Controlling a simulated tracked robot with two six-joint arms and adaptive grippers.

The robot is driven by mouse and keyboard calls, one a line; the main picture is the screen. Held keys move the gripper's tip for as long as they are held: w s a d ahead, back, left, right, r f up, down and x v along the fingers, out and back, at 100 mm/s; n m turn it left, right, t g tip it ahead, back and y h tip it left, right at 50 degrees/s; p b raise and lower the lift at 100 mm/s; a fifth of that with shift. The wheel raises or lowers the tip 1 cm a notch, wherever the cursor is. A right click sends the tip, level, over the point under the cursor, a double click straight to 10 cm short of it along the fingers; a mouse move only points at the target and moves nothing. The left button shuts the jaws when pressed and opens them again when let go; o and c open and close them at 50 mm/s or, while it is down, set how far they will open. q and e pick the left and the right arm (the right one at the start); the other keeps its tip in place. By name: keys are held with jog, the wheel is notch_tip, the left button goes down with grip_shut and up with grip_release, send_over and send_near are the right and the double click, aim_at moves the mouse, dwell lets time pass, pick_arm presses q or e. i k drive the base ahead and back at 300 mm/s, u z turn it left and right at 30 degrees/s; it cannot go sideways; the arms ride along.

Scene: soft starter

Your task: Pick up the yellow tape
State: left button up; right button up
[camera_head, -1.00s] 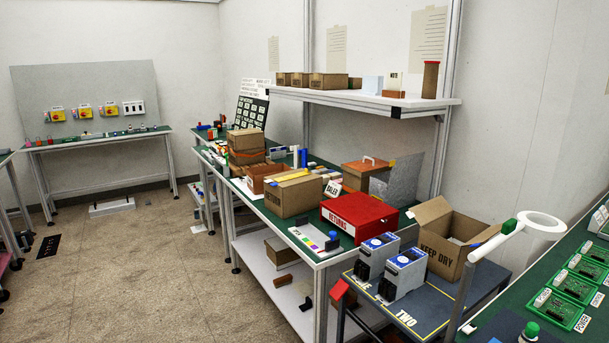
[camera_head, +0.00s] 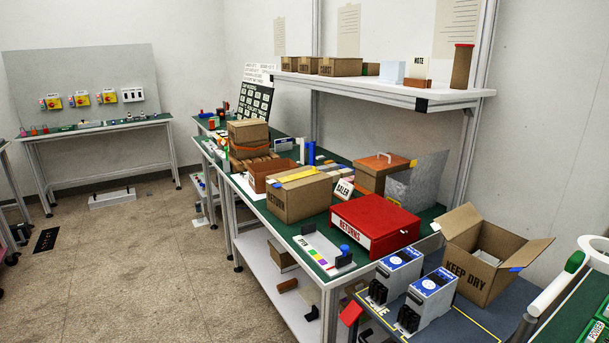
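A yellow strip (camera_head: 298,174), which looks like tape, lies along the top of a cardboard box marked RETURN (camera_head: 297,200) on the green-topped bench. I cannot tell whether it is stuck to the box or loose. No separate roll of yellow tape can be made out. Neither of my grippers shows in the head view.
Two grey-blue devices stand in front, with an open KEEP DRY box (camera_head: 478,262) at right. A shelf (camera_head: 380,88) overhangs the bench.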

aim_at(312, 171)
jog(key=z, duration=1.65)
jog(key=i, duration=0.1)
jog(key=u, duration=2.95)
jog(key=i, duration=6)
